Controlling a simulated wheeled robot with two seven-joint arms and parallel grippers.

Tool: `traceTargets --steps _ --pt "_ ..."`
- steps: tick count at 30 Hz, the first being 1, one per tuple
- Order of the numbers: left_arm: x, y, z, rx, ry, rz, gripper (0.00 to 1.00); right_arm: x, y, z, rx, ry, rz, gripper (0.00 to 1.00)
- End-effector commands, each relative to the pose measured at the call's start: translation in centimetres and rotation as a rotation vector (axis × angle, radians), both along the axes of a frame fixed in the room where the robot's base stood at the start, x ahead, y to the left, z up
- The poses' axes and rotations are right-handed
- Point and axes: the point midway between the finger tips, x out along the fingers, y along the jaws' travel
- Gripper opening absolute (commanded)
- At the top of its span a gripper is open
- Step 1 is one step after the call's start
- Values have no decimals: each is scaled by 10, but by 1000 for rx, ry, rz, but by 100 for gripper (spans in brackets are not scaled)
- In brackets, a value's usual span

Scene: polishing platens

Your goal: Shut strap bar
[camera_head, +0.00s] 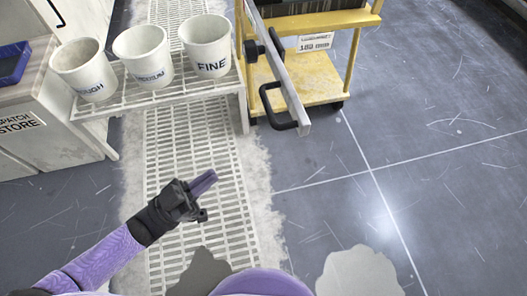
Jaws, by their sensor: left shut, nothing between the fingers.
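The strap bar (283,73) is a long grey metal bar on the yellow cart (312,92). It juts out from the cart's left side toward me, swung away from the cart's front. A black handle (276,108) sits near its near end, and a black knob or pivot shows farther up. My left gripper (205,182) is over the floor grating, below and left of the bar's near end. Its fingers are together with nothing between them, apart from the handle. My right gripper is not in view.
A cabinet (50,100) with a blue tray (13,63) is at far left. Pale grating (190,150) runs along the floor. The floor right of it is open.

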Motion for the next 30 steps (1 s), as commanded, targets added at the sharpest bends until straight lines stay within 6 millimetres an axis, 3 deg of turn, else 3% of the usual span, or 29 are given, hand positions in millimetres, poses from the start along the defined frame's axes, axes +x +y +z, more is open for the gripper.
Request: traceTargets --steps 5,16,21,30 --pt "20 -28 16 -3 -3 3 0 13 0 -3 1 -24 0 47" --pt "61 -83 40 0 0 4 0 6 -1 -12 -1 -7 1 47" --pt "69 -94 46 2 2 5 0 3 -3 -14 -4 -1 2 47" --pt "71 -95 48 3 3 6 0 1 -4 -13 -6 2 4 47"
